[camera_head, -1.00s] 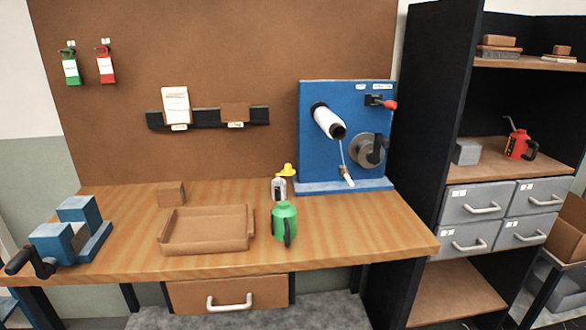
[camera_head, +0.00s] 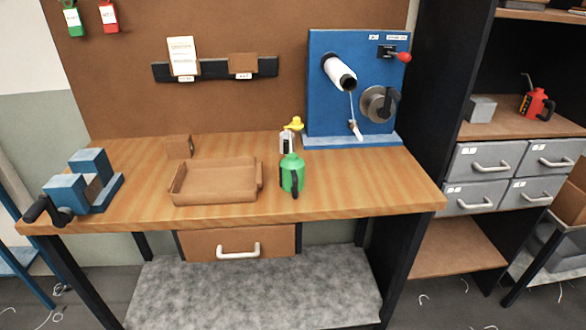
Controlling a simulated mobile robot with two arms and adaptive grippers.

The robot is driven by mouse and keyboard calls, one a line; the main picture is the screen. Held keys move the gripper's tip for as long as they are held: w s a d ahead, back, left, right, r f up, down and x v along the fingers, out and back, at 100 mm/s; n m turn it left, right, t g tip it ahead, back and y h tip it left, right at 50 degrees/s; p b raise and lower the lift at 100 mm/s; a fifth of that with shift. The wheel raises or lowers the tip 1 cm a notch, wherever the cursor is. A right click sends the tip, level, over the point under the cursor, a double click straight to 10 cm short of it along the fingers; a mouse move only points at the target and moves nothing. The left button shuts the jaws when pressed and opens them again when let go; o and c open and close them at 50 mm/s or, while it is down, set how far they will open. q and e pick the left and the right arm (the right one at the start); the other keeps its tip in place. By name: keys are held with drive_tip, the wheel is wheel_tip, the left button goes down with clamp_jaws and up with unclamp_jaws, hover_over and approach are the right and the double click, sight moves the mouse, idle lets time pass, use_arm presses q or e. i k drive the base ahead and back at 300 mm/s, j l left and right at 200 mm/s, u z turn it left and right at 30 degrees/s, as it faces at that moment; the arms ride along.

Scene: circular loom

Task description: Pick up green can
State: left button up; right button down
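The green can (camera_head: 291,174) stands upright on the wooden workbench (camera_head: 350,185), just right of the brown tray (camera_head: 215,182). Its dark handle faces me. A small clear bottle with a yellow top (camera_head: 289,138) stands right behind the can. Neither of my grippers shows in the head view.
A blue machine with a white roll (camera_head: 335,115) stands at the back right of the bench. A shelf with grey drawers (camera_head: 488,158) stands at right. The bench right of the can is clear.

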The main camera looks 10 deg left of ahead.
sight(291, 168)
drive_tip(key=u, duration=0.35)
drive_tip(key=i+l+u, duration=0.15)
drive_tip(key=l+u, duration=0.2)
drive_tip(key=i+l+u, duration=0.1)
drive_tip(key=l+u, duration=0.15)
drive_tip(key=u, duration=0.15)
drive_tip(key=l+u, duration=0.35)
